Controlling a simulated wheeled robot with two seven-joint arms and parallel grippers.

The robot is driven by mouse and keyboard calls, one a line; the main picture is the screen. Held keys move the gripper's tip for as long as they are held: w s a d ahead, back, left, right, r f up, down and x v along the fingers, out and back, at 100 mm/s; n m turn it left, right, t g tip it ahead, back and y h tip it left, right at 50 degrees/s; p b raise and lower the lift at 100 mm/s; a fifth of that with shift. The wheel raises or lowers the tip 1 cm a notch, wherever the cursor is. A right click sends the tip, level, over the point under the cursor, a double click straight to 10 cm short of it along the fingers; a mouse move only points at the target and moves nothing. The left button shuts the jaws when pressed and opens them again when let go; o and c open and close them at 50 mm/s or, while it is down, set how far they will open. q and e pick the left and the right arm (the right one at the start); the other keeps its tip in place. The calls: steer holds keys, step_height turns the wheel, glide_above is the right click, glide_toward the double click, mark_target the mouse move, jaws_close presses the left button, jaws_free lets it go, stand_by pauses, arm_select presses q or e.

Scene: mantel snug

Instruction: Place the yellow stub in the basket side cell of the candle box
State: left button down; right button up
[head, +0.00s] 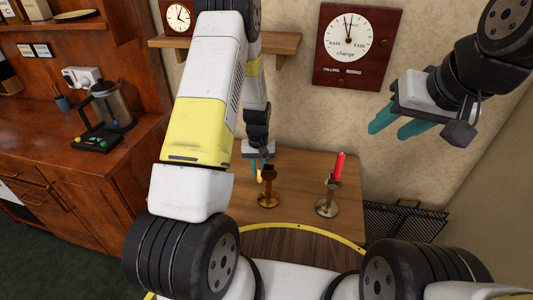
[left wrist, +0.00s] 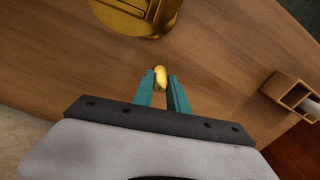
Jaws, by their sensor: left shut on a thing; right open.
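My left gripper (head: 259,160) is shut on the yellow stub (head: 259,176). In the left wrist view the stub (left wrist: 161,77) shows between the teal fingertips (left wrist: 162,92), above the wooden table. In the head view it hangs close to a brass candlestick (head: 268,198); I cannot tell whether they touch. A small wooden box (left wrist: 283,88), apparently the candle box, lies at the right of the left wrist view, with something pale inside. It is not visible in the head view, where my left arm covers part of the table. My right gripper (head: 398,124) is open and empty, high at the right.
A second brass candlestick (head: 327,206) holds an upright red candle (head: 339,166) to the right on the table (head: 302,170). A black wire basket (head: 410,227) stands beside the table's right edge. A wall shelf (head: 285,45) and a barometer (head: 350,70) are behind.

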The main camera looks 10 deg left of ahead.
arm_select(q)
steer(key=shift+f, duration=0.15)
steer(key=c, duration=1.3)
jaws_free()
